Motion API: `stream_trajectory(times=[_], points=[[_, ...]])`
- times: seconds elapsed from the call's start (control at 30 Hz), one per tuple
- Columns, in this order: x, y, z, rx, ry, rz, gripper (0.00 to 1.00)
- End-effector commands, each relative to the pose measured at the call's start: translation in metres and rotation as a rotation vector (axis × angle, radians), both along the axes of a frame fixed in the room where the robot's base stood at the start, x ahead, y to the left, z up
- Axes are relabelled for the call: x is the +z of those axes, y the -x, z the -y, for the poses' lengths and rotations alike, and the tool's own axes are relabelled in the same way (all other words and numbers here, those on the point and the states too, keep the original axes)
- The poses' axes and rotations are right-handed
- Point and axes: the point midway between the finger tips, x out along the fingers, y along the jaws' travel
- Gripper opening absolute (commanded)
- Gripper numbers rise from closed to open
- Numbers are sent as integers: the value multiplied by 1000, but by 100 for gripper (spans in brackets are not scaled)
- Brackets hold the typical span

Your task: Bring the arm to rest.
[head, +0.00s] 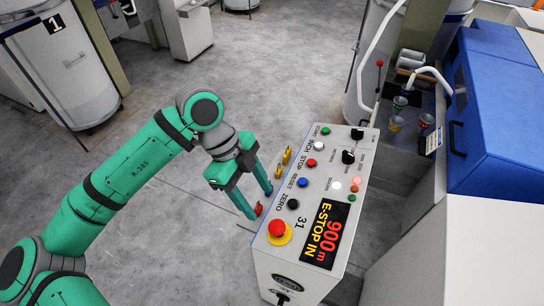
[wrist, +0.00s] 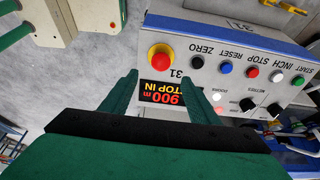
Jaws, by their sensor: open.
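My green arm reaches from the lower left in the head view to my gripper (head: 263,202), which hangs at the left edge of a grey control box. The two fingers are apart with nothing between them. In the wrist view my gripper (wrist: 163,88) points toward the control panel (wrist: 207,50), its fingertips in front of the display and below the red mushroom button (wrist: 160,56). The panel (head: 312,183) carries a row of coloured buttons, black knobs and a display (head: 325,233) reading "900 m E-STOP IN". I cannot tell whether the fingers touch the box.
A large white can (head: 70,70) marked 1 stands at the upper left. A blue-covered machine (head: 500,100) stands at the right, beside a dark recess holding several small tins (head: 397,122). The grey floor (head: 270,70) behind my gripper is clear.

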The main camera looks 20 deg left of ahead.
Motion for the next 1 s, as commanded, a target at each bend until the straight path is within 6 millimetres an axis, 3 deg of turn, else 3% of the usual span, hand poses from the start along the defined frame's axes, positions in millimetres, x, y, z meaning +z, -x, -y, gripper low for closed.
stream_trajectory(times=[0.2, 0.33, 0.53, 0.7, 0.83, 1.0], points=[[-3, 0, -1, 10, -2, 0, 55], [-26, 2, -16, 106, -20, 6, 55], [-105, 20, -66, 403, -75, 45, 55], [-172, 54, -101, 635, -105, 102, 55], [-216, 89, -116, 784, -108, 152, 55], [-262, 137, -112, 949, -77, 225, 55]])
